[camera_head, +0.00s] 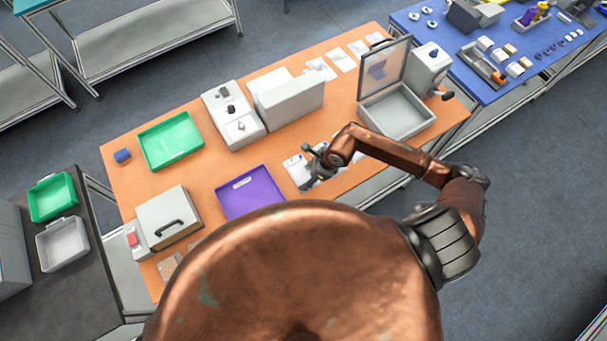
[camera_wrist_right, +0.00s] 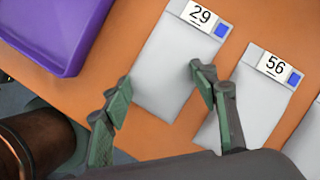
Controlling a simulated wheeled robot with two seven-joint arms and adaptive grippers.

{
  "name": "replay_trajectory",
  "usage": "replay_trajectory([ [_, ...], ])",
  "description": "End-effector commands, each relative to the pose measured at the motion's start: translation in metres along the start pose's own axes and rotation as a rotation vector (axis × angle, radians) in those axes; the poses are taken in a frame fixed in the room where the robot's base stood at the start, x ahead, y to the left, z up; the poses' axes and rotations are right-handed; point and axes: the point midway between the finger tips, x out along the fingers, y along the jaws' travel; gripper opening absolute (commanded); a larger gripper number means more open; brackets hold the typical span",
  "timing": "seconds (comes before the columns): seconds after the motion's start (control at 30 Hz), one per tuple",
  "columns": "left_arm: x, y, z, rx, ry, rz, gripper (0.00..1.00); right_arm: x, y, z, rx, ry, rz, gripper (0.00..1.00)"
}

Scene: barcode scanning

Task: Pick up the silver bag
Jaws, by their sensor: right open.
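A flat silver-grey bag (camera_wrist_right: 172,62) with a white label reading 29 and a blue square lies on the orange table. A second similar bag (camera_wrist_right: 258,98), labelled 56, lies to its right, and the edge of another shows at the far right. My right gripper (camera_wrist_right: 160,82) is open above the bag labelled 29, with one finger on each side of it and nothing held. In the head view my right gripper (camera_head: 314,165) is over the front of the table, and a pale bag (camera_head: 296,170) shows beside it, the others mostly hidden. My left gripper is not in view.
A purple tray (camera_head: 249,191) is left of the bags. A green tray (camera_head: 171,140), a white device (camera_head: 233,113), a grey box (camera_head: 288,97) and an open-lidded box (camera_head: 397,111) stand on the table. Several pale flat items (camera_head: 343,59) lie at the back right.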

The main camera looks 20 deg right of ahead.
Motion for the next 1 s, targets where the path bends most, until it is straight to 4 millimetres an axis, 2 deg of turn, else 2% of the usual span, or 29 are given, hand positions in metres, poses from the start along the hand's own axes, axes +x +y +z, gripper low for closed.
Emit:
replay_trajectory([
  [0.07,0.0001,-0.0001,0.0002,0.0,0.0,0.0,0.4,0.0,0.0002,-0.0002,0.0,0.0,0.0,0.53],
  [0.7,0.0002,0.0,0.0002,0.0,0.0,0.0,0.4,0.0003,0.0004,-0.0013,0.0,0.003,0.001,0.09],
  [1.0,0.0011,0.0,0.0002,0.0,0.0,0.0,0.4,-0.0005,0.0005,-0.0012,0.0,0.003,0.001,0.07],
])
